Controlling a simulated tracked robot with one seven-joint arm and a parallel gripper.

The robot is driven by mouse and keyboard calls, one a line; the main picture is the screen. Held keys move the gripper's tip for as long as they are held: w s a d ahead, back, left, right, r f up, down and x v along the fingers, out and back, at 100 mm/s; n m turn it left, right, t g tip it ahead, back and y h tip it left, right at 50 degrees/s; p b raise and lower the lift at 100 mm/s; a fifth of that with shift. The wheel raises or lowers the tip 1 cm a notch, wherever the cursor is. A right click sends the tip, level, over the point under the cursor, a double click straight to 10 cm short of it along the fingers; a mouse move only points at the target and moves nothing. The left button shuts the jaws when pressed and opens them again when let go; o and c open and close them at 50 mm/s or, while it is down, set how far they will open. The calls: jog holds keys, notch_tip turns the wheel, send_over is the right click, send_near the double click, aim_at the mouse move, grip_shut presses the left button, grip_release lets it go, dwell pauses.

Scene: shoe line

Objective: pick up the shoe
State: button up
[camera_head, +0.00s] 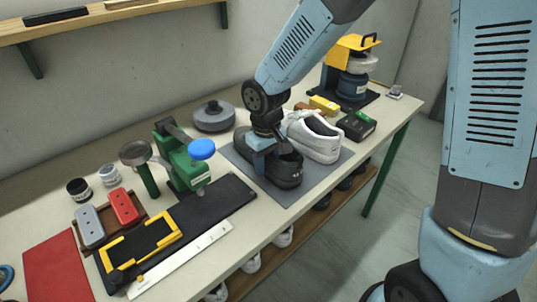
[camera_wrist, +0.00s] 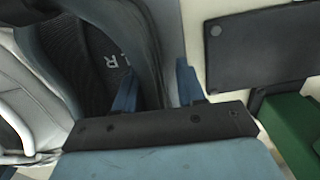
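A dark shoe (camera_head: 286,178) sits on a grey mat (camera_head: 313,186) on the bench, its toe towards the front right. A white shoe (camera_head: 322,142) stands beside it on the same mat. My gripper (camera_head: 266,158) is down at the rear of the dark shoe. In the wrist view, my two blue fingers (camera_wrist: 157,88) are apart, straddling the side wall of the dark shoe (camera_wrist: 92,55). The left finger is over the shoe's opening, and the right one is outside. The fingertips are partly hidden, and I cannot tell whether they touch the wall. The white shoe (camera_wrist: 30,110) shows at the left.
A green press (camera_head: 190,165) and a black board (camera_head: 205,212) lie to the left. A grey round-topped piece (camera_head: 213,117) stands behind. A dark green box (camera_head: 357,125) and a yellow machine (camera_head: 352,62) are to the right. More shoes are on the lower shelf (camera_head: 350,196).

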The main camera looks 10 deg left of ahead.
jog(key=shift+c, duration=0.2)
grip_shut()
jog(key=shift+r, duration=0.1)
dwell(0.4)
